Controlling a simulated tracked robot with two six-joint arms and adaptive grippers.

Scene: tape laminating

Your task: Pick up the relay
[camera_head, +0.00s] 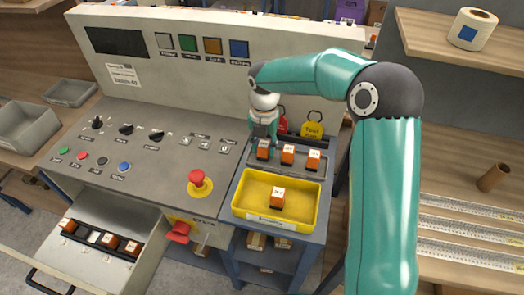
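Three orange relays with white tops stand in a row in a dark grey tray (290,170): a left one (263,150), a middle one (288,155) and a right one (313,160). Another relay (277,198) sits alone in the yellow bin (254,213) in front of the tray. More relays (110,243) sit in the open drawer (146,232) at the lower left. My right gripper (263,138) points down at the left relay in the tray. Its fingers are too small to show whether they are open or touch it. My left gripper is not in view.
A grey control panel (140,165) with knobs and a red emergency button (197,182) lies left of the tray. Tool tags (312,130) hang behind the tray. A tape roll (472,28) stands on the right shelf. Grey bins (25,128) stand at left.

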